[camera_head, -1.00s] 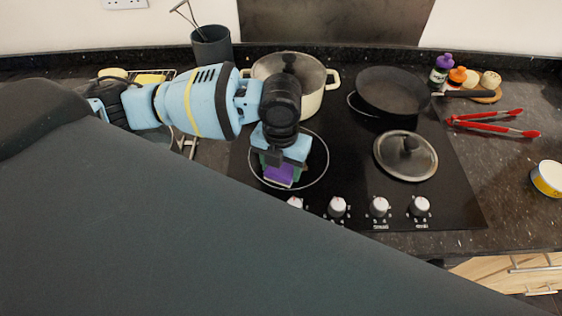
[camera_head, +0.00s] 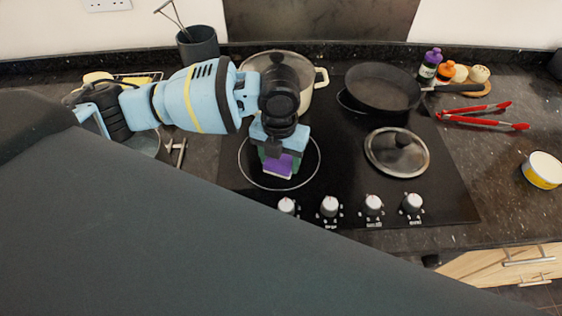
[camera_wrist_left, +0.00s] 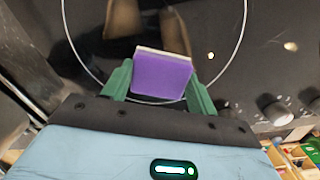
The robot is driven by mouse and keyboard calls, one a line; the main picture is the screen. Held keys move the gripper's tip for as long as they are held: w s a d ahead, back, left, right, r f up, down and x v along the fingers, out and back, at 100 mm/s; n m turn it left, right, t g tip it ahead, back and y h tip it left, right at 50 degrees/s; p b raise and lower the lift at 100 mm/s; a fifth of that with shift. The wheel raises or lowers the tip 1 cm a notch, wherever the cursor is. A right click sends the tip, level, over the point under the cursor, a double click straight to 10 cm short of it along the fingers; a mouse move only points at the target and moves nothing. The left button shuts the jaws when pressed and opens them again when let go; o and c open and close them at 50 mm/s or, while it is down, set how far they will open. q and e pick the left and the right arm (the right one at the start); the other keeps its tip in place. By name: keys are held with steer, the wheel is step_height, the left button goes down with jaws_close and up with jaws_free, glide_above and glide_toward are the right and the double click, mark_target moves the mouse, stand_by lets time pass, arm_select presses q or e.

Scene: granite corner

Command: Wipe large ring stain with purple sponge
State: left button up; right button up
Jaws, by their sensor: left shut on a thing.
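The purple sponge (camera_head: 279,165) is held between the green fingers of my left gripper (camera_head: 280,158), which is shut on it. The left wrist view shows the sponge (camera_wrist_left: 162,75) as a purple block with a pale far edge, between the fingertips of the left gripper (camera_wrist_left: 160,82). A large pale ring (camera_head: 318,160) lies on the black cooktop around the sponge. It also shows in the left wrist view (camera_wrist_left: 241,35). The sponge is inside the ring in the head view; I cannot tell whether it touches the glass. My right gripper is not in view.
On the cooktop (camera_head: 440,190) stand a cream pot (camera_head: 318,78), a black pan (camera_head: 382,86) and a glass lid (camera_head: 397,152). Control knobs (camera_head: 329,205) line its front edge. Red tongs (camera_head: 485,118) and a yellow bowl (camera_head: 543,170) lie to the right.

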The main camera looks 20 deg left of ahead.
arm_select(q)
steer(key=shift+w+a+b, duration=0.15)
steer(key=shift+w+a, duration=0.2)
steer(key=shift+w, duration=0.35)
steer(key=shift+w+a+b, duration=0.15)
steer(key=shift+w+a, duration=0.25)
steer(key=shift+w, duration=0.3)
steer(key=shift+w+a+b, duration=0.15)
steer(key=shift+w+a, duration=0.2)
steer(key=shift+w, duration=0.35)
steer(key=shift+w+a+r, duration=0.1)
steer(key=shift+w+a, duration=0.05)
steer(key=shift+w, duration=0.3)
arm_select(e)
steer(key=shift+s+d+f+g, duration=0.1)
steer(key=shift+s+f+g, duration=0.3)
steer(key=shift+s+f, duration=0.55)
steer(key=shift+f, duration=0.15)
arm_select(q)
steer(key=shift+w+a+f+b, duration=0.2)
steer(key=shift+w+a+b, duration=0.2)
steer(key=shift+w, duration=0.4)
steer(key=shift+w+a, duration=0.5)
steer(key=shift+w, duration=0.4)
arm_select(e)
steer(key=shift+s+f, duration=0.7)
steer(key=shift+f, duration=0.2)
arm_select(q)
steer(key=shift+w+d, duration=0.1)
